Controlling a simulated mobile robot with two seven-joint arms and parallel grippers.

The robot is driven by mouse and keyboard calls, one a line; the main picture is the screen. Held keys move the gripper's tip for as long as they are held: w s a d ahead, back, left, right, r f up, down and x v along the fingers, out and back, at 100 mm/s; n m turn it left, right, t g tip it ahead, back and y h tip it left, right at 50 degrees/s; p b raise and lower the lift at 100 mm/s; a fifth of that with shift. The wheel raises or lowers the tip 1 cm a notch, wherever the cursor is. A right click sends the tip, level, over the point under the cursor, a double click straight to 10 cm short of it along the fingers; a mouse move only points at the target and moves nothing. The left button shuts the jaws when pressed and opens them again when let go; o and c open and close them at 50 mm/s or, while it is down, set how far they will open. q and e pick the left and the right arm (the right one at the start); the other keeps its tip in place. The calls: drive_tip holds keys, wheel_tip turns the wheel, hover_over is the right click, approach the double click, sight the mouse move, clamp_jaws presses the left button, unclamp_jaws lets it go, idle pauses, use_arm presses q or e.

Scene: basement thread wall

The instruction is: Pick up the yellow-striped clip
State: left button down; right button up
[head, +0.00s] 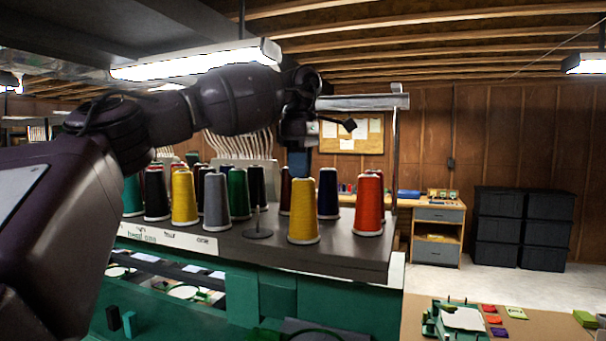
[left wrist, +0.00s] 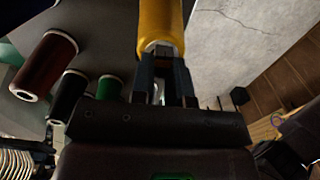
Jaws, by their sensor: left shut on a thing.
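My left gripper (head: 299,166) hangs over the rack top, just above and behind the front yellow thread cone (head: 304,213). A yellow cone (left wrist: 161,20) lies straight beyond the fingertips. I cannot make out yellow stripes on the held thing, nor tell whether it is the clip. A dark small block (head: 113,317) and a green one (head: 129,324) stand at the lower left on the green machine. My right gripper is not in view.
Several thread cones stand on the dark rack top (head: 345,256), including a red one (head: 369,205) at its right end. A brown table (head: 560,325) with small coloured items is at the lower right. Black bins (head: 498,228) stand by the wall, with clear floor before them.

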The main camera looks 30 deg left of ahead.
use_arm(q)
wheel_tip(320, 180, up, 8)
drive_tip(key=shift+f, duration=0.1)
drive_tip(key=shift+r, duration=1.05)
idle(0.3)
